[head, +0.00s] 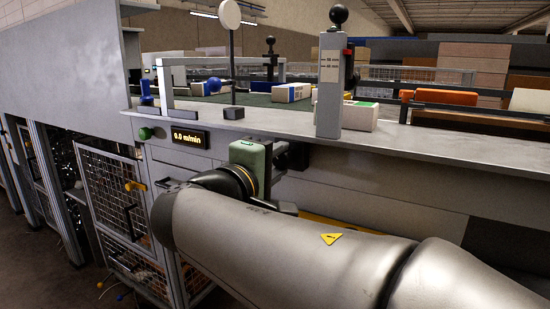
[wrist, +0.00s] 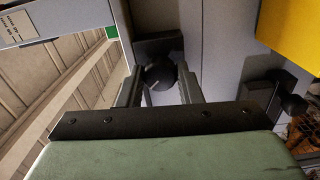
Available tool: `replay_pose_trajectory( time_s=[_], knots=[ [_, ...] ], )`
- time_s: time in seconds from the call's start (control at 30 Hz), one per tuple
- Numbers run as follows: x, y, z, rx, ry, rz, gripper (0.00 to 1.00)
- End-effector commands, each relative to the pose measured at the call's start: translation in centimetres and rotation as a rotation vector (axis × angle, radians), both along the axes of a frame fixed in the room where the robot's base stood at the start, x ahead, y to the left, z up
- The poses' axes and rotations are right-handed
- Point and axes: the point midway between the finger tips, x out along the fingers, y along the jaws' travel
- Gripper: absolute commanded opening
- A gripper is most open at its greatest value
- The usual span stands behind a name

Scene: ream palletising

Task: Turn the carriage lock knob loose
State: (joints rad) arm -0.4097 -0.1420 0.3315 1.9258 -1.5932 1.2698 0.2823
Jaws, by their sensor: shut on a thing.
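The carriage lock knob (wrist: 158,77) is black and round with a pale line on its face. It shows in the wrist view in front of a dark block on a grey surface. My gripper (wrist: 158,88) has one dark finger on each side of it and is shut on it. In the head view my gripper (head: 284,150), with its green body, reaches the machine's front just below the worktop edge. There the knob is hidden or too small to make out.
A grey scale post (head: 329,90) with a black ball on top stands on the worktop (head: 225,122) above my gripper. A speed display (head: 188,140) reads 0.0 m/min, with a green button (head: 144,133) beside it. Wrapped reams (head: 291,92) lie behind. Another black knob (wrist: 292,106) is right in the wrist view.

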Motion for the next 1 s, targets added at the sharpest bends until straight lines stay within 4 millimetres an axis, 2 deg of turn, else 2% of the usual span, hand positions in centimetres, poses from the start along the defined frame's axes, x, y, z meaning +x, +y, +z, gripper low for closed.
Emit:
replay_pose_trajectory(
  time_s=[0.67, 0.7, 0.77, 0.8, 1.0],
  knots=[
    [-0.03, 0.03, -0.09, -0.059, 0.036, 0.0, 0.1],
    [-0.03, 0.03, -0.1, -0.059, 0.036, 0.0, 0.35],
    [-0.01, 0.04, -0.09, -0.058, 0.035, 0.0, 0.52],
    [-0.02, 0.03, -0.09, -0.058, 0.035, 0.0, 0.54],
    [0.0, 0.02, -0.05, -0.058, 0.034, 0.0, 0.54]
  ],
)
